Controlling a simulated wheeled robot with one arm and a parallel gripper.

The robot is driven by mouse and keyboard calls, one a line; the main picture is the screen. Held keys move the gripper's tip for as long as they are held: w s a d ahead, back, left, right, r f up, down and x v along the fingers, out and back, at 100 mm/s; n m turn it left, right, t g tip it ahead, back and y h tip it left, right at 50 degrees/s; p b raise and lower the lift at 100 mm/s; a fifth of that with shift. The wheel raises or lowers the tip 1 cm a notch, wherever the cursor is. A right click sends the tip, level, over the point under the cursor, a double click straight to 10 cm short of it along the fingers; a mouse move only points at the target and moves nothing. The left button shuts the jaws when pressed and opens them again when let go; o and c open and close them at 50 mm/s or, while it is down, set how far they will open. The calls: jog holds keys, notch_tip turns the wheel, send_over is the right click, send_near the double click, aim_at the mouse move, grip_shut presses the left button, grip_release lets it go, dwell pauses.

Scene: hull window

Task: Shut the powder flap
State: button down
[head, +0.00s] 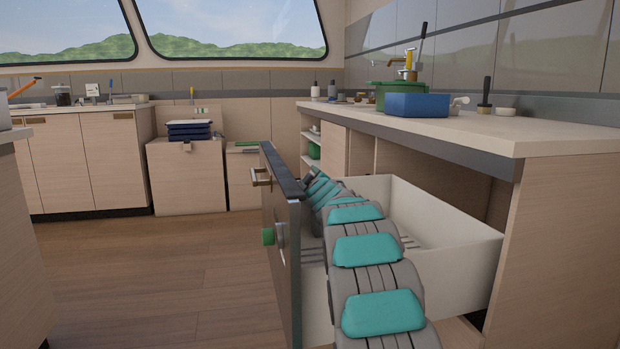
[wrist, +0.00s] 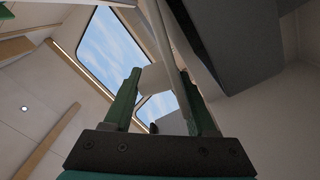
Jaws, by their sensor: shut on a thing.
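A deep white-walled drawer (head: 465,262) stands pulled out from under the counter at the right, in the head view. My teal and grey arm reaches over and into the drawer, behind this front. My gripper's end is hidden in the head view. In the wrist view my gripper (wrist: 158,78) has its green fingers closed on a small pale piece (wrist: 153,79). I cannot tell whether this piece belongs to the powder flap. I cannot make out the flap elsewhere.
The counter (head: 420,128) above the drawer carries a blue box (head: 417,105), a green pot (head: 384,87) and small items. A low cabinet (head: 188,178) with dark stacked things stands at the back. The wooden floor (head: 150,270) left of the drawer is clear.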

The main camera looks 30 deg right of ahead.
jog(key=shift+f, duration=0.2)
jog(key=shift+c, duration=2)
grip_release()
jog(key=shift+w, duration=0.1)
jog(key=shift+r, duration=0.1)
jog(key=v, duration=0.7)
jog(key=shift+s+b, duration=0.35)
jog(key=shift+s, duration=0.05)
jog(key=shift+a, duration=0.1)
